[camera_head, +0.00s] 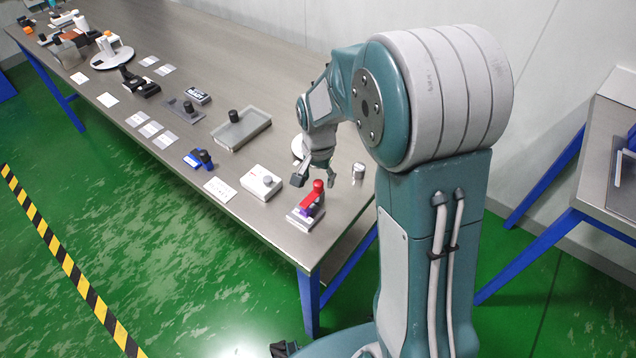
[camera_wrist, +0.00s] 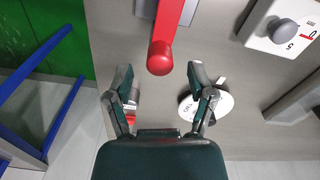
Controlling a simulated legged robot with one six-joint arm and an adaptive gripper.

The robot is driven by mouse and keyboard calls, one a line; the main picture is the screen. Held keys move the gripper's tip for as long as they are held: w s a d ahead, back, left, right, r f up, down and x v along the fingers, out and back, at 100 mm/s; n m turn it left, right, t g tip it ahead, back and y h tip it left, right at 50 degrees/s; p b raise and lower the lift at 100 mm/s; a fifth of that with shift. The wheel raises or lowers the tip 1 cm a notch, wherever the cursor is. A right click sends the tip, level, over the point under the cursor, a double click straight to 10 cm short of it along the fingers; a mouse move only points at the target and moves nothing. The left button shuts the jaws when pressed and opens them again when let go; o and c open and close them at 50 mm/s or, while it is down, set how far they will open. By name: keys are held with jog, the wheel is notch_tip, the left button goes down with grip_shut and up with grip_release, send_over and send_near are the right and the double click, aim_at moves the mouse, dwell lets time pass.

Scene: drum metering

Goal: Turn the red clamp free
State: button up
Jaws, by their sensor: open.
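The red clamp (camera_head: 311,199) is a red lever with a rounded knob end, on a light base plate (camera_head: 301,219) with a purple part under the lever, near the table's front right corner. In the wrist view the red lever (camera_wrist: 168,25) comes down from the top edge, its round knob just ahead of the fingertips and roughly centred between them. My gripper (camera_head: 315,177) hangs just above and behind the clamp. In the wrist view my gripper (camera_wrist: 161,76) is open, with nothing between its fingers. Contact with the knob is not visible.
A white box with a grey knob (camera_head: 255,184) stands left of the clamp. A white disc (camera_wrist: 222,103) and a small metal cylinder (camera_head: 358,172) are close by. A grey tray (camera_head: 228,138) and a blue clamp (camera_head: 199,159) stand farther left. The table edge is near.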

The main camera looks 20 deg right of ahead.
aim_at(312, 193)
jog(key=shift+f, duration=1.25)
jog(key=shift+a, duration=0.1)
grip_shut()
